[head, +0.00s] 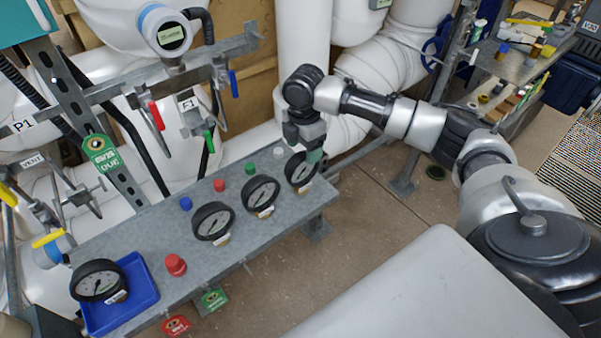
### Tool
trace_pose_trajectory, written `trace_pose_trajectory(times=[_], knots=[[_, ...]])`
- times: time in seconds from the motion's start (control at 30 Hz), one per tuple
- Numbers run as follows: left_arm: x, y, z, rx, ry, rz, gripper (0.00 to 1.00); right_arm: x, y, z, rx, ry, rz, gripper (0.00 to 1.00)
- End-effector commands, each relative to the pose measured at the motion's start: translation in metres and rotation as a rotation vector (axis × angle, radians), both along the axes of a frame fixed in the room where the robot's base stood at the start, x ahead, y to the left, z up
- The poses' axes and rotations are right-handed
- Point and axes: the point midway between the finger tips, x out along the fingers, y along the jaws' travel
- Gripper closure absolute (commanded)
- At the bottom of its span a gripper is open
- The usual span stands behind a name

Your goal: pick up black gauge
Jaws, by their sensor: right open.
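Several round gauges with black rims and white dials are in the head view. One black gauge (301,168) is at the right end of the grey metal bench, another (261,194) is left of it, and a third (213,221) is further left. Another black gauge (98,281) lies in a blue tray (147,277) at the bench's left end. My right gripper (312,153) is open and points down at the rightmost gauge, overlapping its upper right edge in the picture. Whether it touches the gauge is unclear. My left gripper is out of view.
The grey bench (150,228) also carries blue, red, green and white caps and a larger red knob (176,265). White pipes and coloured valve handles stand behind it. Red and green tags hang at its front edge. A cluttered shelf (515,60) is at upper right.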

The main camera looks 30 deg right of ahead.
Motion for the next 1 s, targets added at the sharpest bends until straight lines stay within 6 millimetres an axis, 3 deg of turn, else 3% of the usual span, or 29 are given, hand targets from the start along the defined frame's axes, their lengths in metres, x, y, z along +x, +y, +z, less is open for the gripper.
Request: trace_pose_trajectory(times=[0.3, 0.67, 1.0], knots=[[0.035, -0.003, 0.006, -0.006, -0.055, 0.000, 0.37, 0.002, 0.005, -0.042, 0.000, 0.002, 0.000, 0.33], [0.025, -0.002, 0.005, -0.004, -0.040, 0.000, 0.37, 0.002, 0.005, -0.053, -0.001, -0.001, 0.000, 0.33], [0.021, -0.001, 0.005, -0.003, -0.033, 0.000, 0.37, 0.002, 0.005, -0.052, -0.001, -0.001, 0.000, 0.82]])
